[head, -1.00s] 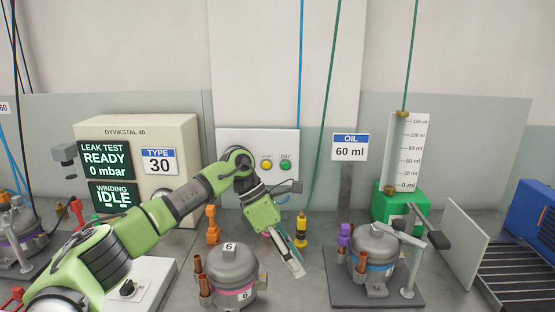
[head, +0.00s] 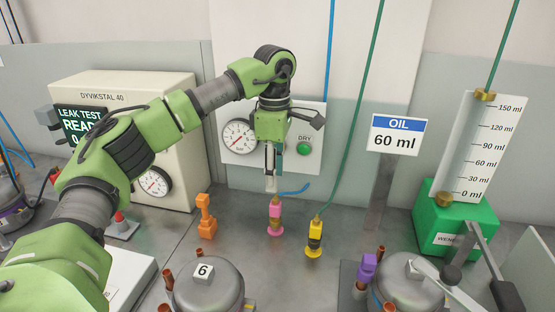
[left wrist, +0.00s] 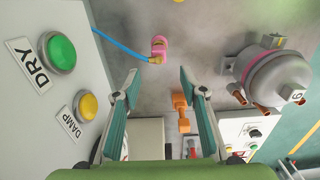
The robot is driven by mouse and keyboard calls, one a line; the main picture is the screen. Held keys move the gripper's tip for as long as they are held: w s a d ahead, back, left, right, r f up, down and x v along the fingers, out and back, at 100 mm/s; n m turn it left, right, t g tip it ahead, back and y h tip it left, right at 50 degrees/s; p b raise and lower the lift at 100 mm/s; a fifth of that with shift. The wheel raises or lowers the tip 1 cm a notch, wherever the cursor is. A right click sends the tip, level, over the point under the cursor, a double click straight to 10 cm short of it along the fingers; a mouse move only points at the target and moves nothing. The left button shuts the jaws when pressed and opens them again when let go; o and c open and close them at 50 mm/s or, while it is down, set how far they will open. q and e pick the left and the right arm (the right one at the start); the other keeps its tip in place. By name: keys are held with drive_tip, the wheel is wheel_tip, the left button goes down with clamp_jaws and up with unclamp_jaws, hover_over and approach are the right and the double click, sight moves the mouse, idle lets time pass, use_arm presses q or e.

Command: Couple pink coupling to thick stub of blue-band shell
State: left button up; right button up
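The pink coupling (head: 275,216) stands upright on the bench below the gauge panel, with a blue hose at its top. It also shows in the left wrist view (left wrist: 158,47), beyond the fingertips. My left gripper (head: 271,183) points down just above it; in the left wrist view the fingers (left wrist: 158,76) are apart with nothing between them. The blue-band shell (head: 412,283) is at the lower right, cut off by the frame. A purple coupling (head: 367,266) sits on one of its copper stubs. My right gripper is not in view.
Shell 6 (head: 208,288) stands at the lower middle. An orange coupling (head: 206,217) and a yellow coupling (head: 315,239) stand on either side of the pink one. The green oil unit (head: 452,223) and a clamp lever (head: 457,262) are at the right.

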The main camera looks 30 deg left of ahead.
sight(275, 198)
use_arm(q)
wheel_tip(275, 198, down, 9)
drive_tip(key=shift+w+f+p, duration=0.1)
drive_tip(key=shift+p, duration=0.5)
drive_tip(key=shift+f, duration=0.6)
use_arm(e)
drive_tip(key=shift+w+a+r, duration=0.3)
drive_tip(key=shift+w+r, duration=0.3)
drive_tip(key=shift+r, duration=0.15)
use_arm(q)
clamp_jaws()
drive_tip(key=c, duration=0.9)
unclamp_jaws()
clamp_jaws()
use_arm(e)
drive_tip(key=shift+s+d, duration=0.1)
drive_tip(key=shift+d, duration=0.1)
use_arm(q)
drive_tip(key=shift+r, duration=0.2)
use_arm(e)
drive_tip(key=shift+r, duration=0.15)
use_arm(q)
drive_tip(key=shift+r+p, duration=1.6)
drive_tip(key=shift+r, duration=0.5)
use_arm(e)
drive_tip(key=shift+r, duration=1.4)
